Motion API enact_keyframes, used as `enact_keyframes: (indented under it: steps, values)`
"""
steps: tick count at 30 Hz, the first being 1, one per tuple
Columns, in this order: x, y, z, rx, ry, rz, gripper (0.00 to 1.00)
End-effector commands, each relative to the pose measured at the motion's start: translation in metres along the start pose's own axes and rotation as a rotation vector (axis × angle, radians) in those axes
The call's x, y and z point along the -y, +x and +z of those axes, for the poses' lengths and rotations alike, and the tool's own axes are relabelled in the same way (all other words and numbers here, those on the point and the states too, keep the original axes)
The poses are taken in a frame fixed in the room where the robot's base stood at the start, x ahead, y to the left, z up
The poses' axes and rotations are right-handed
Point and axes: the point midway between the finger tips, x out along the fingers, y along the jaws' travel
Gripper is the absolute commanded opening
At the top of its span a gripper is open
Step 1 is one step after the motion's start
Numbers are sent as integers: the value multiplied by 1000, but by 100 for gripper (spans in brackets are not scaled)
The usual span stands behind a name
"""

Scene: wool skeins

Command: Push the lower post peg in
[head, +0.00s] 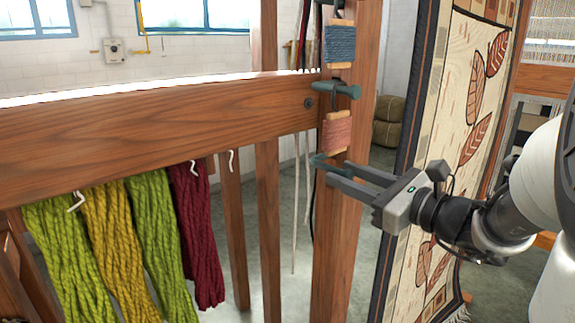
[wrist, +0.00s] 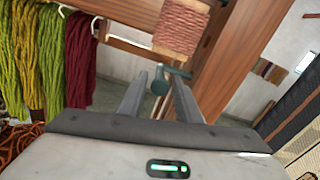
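The wooden post (head: 345,235) carries two teal pegs, one above the other. The lower peg (head: 319,160) sticks out just under a pink-red skein (head: 337,133); in the wrist view its round end (wrist: 160,86) faces me, with a crosspiece behind it. My gripper (head: 328,173) reaches in from the right at the lower peg. Its two grey fingers are apart, and in the wrist view the peg's end shows between their tips. Gaps show on both sides of the peg; I cannot tell whether a finger touches it. How deep the peg sits is unclear.
The upper peg (head: 345,91) and a blue skein (head: 340,44) are above on the post. A wooden beam (head: 160,130) runs left, with green, yellow and dark red skeins (head: 195,235) hanging from hooks. A leaf-patterned rug (head: 470,90) hangs behind my arm.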

Motion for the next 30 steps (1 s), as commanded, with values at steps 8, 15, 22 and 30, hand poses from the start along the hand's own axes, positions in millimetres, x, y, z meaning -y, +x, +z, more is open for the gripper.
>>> enact_keyframes:
  steps: [8, 15, 22, 30]
  values:
    - [0, 40, 0, -1, 0, 1, 31]
    - [0, 47, 0, 0, 0, 0, 31]
    - [0, 47, 0, 0, 0, 0, 19]
    - [0, 47, 0, 0, 0, 0, 0]
